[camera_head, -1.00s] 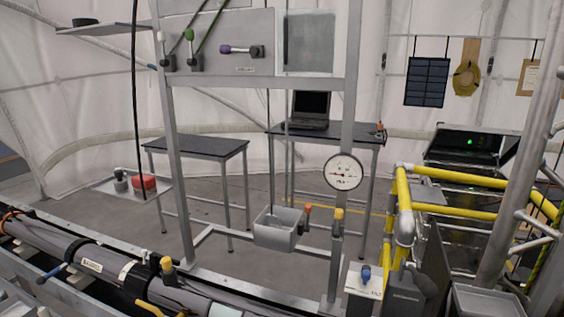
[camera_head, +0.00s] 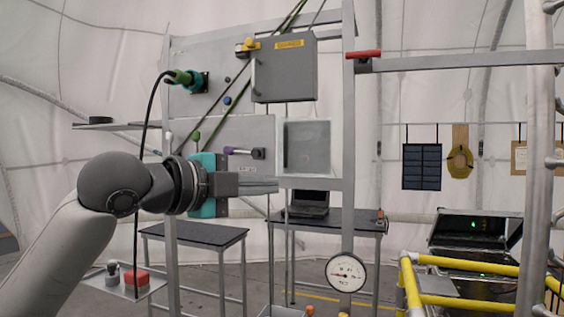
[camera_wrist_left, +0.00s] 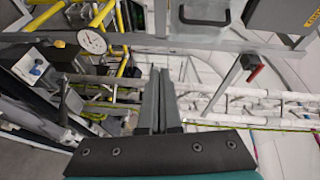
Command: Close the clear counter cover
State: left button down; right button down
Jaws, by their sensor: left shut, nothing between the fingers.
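A pale, see-through square panel (camera_head: 306,147), which I take to be the clear counter cover, is on the metal frame at the middle of the head view. What lies behind it is blurred. My left gripper (camera_head: 274,187) points right, just below and left of the panel's lower left corner in the head view. Its fingers (camera_wrist_left: 159,78) are together and empty in the wrist view. Contact with the panel cannot be told. My right gripper is out of view.
A purple-handled lever (camera_head: 240,152) is close above my left gripper. A grey box (camera_head: 284,74) and a red-handled lever (camera_head: 366,55) are higher up. A pressure gauge (camera_head: 346,273) hangs below the panel. Yellow rails (camera_head: 455,264) stand at the right.

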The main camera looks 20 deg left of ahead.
aim_at(281, 148)
pick_arm(q)
notch_tip(281, 148, up, 6)
jog(key=s+a+m+t, duration=0.1)
jog(key=s, duration=0.1)
jog(key=w+d+p, duration=0.1)
jog(key=w+p, duration=0.3)
jog(key=w, duration=0.7)
jog(key=shift+w+m+h, duration=0.2)
jog(key=shift+m+h, duration=0.1)
jog(key=shift+a, duration=0.1)
